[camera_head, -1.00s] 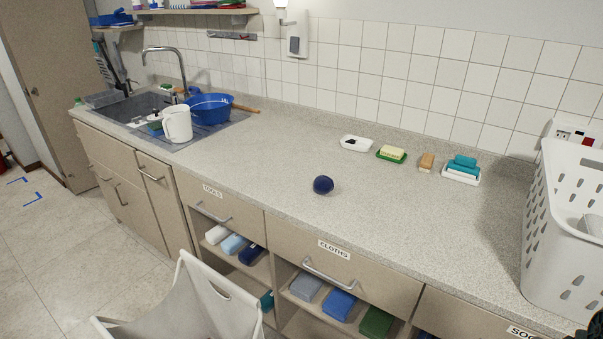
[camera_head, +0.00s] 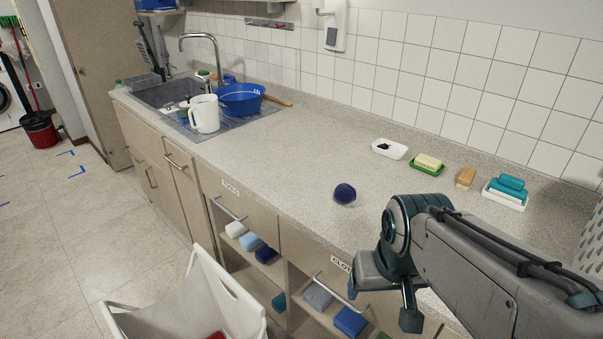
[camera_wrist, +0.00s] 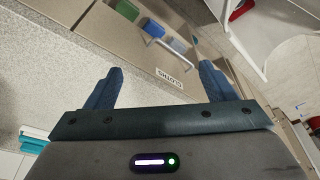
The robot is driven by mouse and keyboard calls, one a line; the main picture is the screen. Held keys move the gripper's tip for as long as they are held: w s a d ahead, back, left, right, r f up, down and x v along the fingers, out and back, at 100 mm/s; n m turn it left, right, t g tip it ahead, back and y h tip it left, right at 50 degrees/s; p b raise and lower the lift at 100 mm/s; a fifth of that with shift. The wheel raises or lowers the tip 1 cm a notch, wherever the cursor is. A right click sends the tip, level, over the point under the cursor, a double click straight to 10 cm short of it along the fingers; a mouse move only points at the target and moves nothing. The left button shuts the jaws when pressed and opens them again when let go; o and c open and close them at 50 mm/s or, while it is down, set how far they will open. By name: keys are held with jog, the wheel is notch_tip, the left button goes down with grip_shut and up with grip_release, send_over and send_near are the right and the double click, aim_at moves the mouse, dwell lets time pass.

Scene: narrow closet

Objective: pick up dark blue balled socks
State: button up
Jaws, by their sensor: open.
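The dark blue balled socks (camera_head: 344,193) sit as a small round ball alone on the speckled grey countertop (camera_head: 290,165), in the middle of the head view. My gripper (camera_head: 382,303) is to the right of and nearer than the socks in the head view, near the counter's front edge. In the wrist view my gripper (camera_wrist: 161,68) is open, with two dark blue fingers spread apart and nothing between them. The socks do not show in the wrist view. Contact between gripper and socks is not seen; they look apart.
Behind the socks stand a white dish (camera_head: 390,149), a green soap dish (camera_head: 427,167), a brown brush (camera_head: 466,178) and a white dish with teal soap (camera_head: 505,194). A white jug (camera_head: 204,114) and blue basin (camera_head: 240,98) are at the sink. A white hamper (camera_head: 200,295) stands in front.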

jog(key=shift+o, duration=0.5)
jog(key=w+r+n+p, duration=0.1)
jog(key=w+r+p, duration=0.2)
jog(key=w+r, duration=0.3)
jog(key=w, duration=0.4)
jog(key=shift+d+n+g, duration=0.25)
jog(key=shift+n+g, duration=0.05)
jog(key=shift+n, duration=0.1)
jog(key=n+g+p, duration=0.2)
jog(key=n+p, duration=0.4)
jog(key=p, duration=0.1)
send_over(346, 187)
jog(key=f, duration=0.4)
jog(key=f+p, duration=0.1)
jog(key=f, duration=0.4)
jog(key=shift+s+d+f, duration=0.1)
jog(key=shift+s+f, duration=0.2)
jog(key=shift+s, duration=0.1)
jog(key=shift+w+f+p, duration=0.15)
jog(key=shift+f+p, duration=0.55)
jog(key=shift+f, duration=0.7)
jog(key=shift+w+f+p, duration=0.15)
jog(key=shift+f+p, duration=0.55)
jog(key=shift+f, duration=0.65)
jog(key=c, duration=1.1)
